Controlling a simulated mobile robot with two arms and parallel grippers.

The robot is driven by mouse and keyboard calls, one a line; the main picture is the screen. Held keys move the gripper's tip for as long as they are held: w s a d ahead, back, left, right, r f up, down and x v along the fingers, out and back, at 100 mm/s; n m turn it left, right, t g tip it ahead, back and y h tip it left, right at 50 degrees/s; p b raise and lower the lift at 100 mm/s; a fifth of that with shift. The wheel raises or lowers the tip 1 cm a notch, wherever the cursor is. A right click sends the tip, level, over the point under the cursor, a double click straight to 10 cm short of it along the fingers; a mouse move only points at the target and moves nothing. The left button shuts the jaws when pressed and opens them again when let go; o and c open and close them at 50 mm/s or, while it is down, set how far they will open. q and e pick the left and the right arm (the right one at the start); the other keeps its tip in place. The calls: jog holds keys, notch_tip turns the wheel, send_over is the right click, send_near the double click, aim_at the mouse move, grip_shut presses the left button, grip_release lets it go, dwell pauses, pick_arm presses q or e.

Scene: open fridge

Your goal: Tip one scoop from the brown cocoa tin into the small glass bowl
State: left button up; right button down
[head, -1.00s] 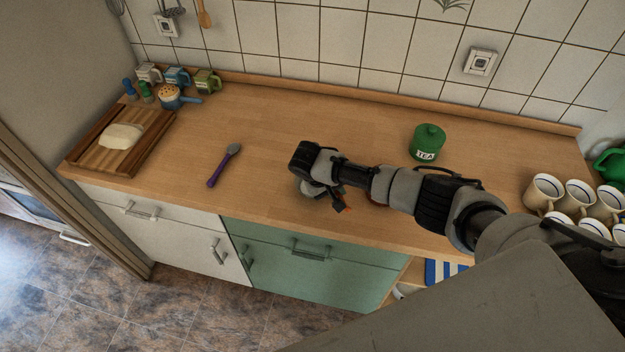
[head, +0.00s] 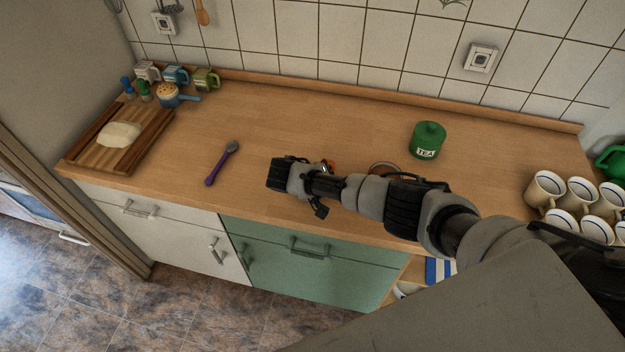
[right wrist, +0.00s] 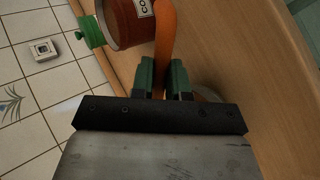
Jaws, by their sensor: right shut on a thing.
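The cocoa tin (right wrist: 125,25) is red-brown with a white label, partly cut off at the top of the right wrist view. In the head view a reddish-brown rim (head: 383,166) shows behind my right arm, likely this tin. My right gripper (right wrist: 164,82) is shut on an orange handle (right wrist: 165,35), likely the scoop's, which passes in front of the tin. The scoop's far end is out of the wrist view, so its load cannot be seen. A pale curved rim (right wrist: 210,94) behind the fingers may be the glass bowl. My left gripper is not in view.
A green tea tin (head: 428,140) stands behind my right arm. A purple-handled spoon (head: 222,163) lies left of the gripper. A board (head: 95,150) with dough is at far left, several mugs (head: 565,200) at right. The counter's back middle is clear.

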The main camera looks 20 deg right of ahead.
jog(key=shift+w+a+r, duration=0.1)
jog(key=shift+a, duration=0.05)
jog(key=shift+f+h+b, duration=0.2)
jog(key=shift+h+b, duration=0.15)
jog(key=shift+h, duration=0.15)
jog(key=shift+h+b, duration=0.35)
jog(key=shift+h, duration=0.05)
jog(key=shift+r+h, duration=0.1)
jog(key=shift+h, duration=0.2)
jog(key=shift+a+r, duration=0.15)
